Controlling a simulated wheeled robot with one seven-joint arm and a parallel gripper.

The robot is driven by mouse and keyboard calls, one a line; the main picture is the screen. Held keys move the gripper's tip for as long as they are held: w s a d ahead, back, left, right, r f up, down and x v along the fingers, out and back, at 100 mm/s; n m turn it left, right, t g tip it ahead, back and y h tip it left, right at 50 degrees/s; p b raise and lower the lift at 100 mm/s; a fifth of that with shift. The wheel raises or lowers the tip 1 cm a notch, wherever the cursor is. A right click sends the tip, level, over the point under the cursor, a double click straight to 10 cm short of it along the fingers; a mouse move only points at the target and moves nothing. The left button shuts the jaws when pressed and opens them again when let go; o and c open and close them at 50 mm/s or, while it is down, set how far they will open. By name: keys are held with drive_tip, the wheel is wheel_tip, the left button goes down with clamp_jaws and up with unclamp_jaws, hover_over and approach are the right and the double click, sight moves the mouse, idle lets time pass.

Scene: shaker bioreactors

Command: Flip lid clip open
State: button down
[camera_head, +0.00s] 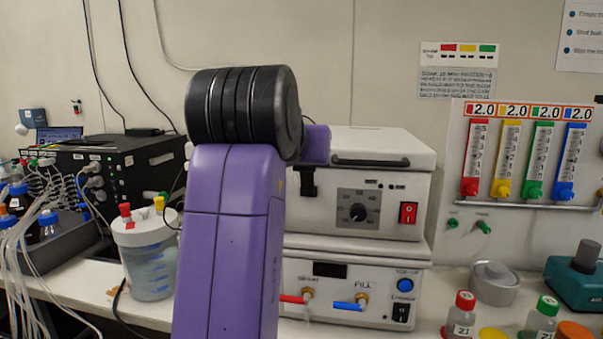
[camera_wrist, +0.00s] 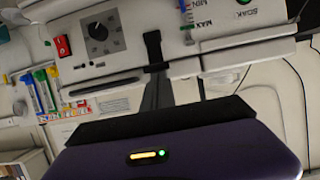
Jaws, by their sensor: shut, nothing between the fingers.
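In the wrist view, which is turned over, the black clip (camera_wrist: 152,42) is just beyond the fingertips. My gripper (camera_wrist: 157,72) is shut and empty, its narrow dark fingers pointing at the clip. I cannot tell whether they touch it. In the head view my arm hides the gripper and the device's left side.
The front has a dial (camera_head: 358,212) and a red switch (camera_head: 408,212). A lower white unit (camera_head: 350,270) with red and blue taps sits beneath. A lidded jar (camera_head: 147,255) with tubing stands left. Capped bottles (camera_head: 460,318) stand front right. A flowmeter panel (camera_head: 520,160) is at right.

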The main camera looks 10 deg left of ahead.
drive_tip(key=s+f+t+b, duration=0.4)
drive_tip(key=f+t+b, duration=0.3)
drive_tip(key=b, duration=0.5)
drive_tip(key=shift+f+b, duration=0.4)
drive_tip(key=shift+w+f, duration=0.1)
